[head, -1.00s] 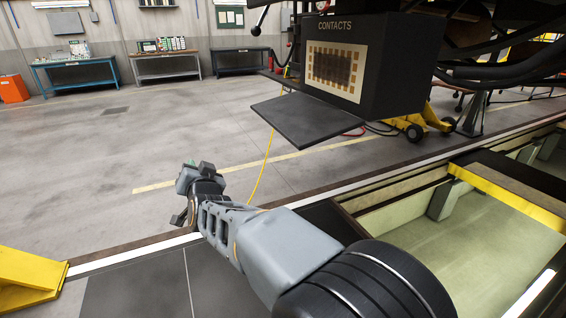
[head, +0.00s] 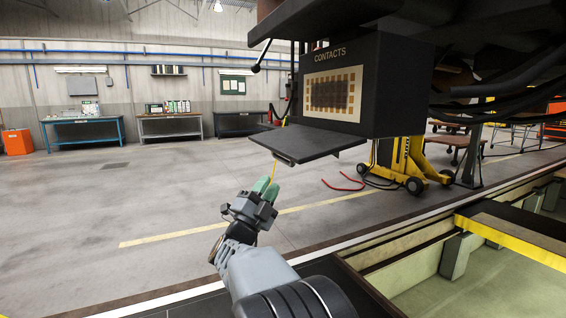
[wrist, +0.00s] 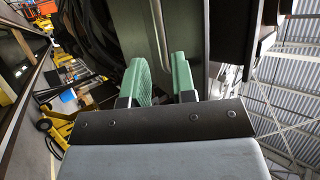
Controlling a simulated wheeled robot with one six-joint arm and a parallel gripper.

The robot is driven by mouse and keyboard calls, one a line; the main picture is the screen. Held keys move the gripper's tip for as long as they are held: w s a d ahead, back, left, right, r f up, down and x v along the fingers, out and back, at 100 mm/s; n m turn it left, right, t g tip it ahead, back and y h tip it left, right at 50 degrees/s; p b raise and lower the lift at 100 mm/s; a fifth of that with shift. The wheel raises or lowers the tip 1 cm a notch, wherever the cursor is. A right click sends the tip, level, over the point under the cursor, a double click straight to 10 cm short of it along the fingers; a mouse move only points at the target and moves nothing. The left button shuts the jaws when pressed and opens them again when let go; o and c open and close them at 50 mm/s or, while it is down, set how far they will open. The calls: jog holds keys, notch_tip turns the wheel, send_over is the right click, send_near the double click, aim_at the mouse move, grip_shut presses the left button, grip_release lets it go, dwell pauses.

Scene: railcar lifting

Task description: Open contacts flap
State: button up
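The black contacts box (head: 392,92), lettered CONTACTS, hangs under the railcar in the head view. Its front is uncovered and shows a pale panel (head: 333,94) with rows of copper-coloured contacts. The dark flap (head: 325,146) juts out from the box's lower front edge, roughly level, with a small fitting at its near left corner. My gripper (head: 266,187) is below and in front of the flap, apart from it, green fingertips pointing up towards it. In the wrist view its green fingers (wrist: 160,80) stand apart with nothing clearly held.
The inspection pit (head: 500,285) opens at lower right. Workbenches (head: 170,125) line the far wall. The floor at left is clear.

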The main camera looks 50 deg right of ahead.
aim_at(283, 160)
jog(key=x, duration=0.9)
grip_shut()
